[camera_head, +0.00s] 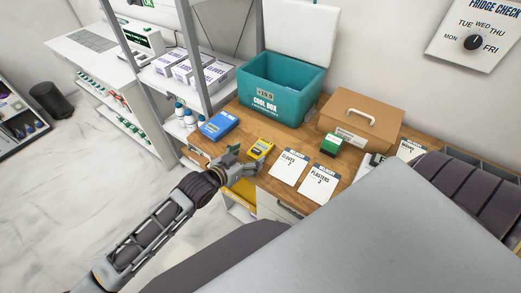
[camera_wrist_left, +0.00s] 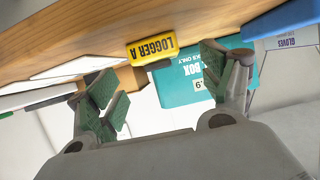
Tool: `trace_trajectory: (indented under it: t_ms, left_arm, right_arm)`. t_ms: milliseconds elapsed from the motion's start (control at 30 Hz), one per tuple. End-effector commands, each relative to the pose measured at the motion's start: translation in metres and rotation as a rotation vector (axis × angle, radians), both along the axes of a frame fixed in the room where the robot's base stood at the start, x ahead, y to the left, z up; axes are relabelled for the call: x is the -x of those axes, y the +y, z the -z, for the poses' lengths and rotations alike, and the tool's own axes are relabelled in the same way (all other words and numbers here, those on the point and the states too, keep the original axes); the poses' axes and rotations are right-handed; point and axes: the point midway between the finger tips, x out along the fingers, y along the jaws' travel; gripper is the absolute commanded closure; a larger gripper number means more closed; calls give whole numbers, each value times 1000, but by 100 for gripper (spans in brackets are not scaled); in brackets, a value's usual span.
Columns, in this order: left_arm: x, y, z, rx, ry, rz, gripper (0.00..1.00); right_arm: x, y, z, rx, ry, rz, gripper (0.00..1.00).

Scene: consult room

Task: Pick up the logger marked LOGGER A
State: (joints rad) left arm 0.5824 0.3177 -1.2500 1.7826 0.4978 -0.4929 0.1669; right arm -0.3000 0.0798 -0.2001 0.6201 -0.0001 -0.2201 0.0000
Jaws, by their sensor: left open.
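The yellow logger (camera_head: 260,149) lies on the wooden counter in the head view, near its front edge. In the left wrist view the yellow logger (camera_wrist_left: 152,48) reads LOGGER A, upside down, and shows between the two fingers. My left gripper (camera_head: 238,165) is at the counter's front edge, just in front of the logger on its left side. In the left wrist view my left gripper (camera_wrist_left: 165,88) is open and empty, with green pads wide apart; it seems short of the logger. My right gripper is not in view.
A blue box (camera_head: 219,125) lies left of the logger. A teal cool box (camera_head: 280,86) with its lid open stands behind. A cardboard box (camera_head: 360,121), a small green box (camera_head: 331,144) and white cards (camera_head: 290,166) are to the right. The wooden counter (camera_head: 238,138) is bare around the logger.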

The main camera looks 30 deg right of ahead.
Motion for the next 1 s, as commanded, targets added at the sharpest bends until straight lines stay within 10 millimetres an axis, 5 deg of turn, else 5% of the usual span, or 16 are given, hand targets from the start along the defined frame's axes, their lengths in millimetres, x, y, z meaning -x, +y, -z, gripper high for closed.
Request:
trace_trajectory:
  t_ms: [500,1000]
  left_arm:
    - [-1,-4,1,0,0,0,20]
    - [-12,-37,13,-1,-1,-1,20]
  right_arm:
    - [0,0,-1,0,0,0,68]
    - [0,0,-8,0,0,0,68]
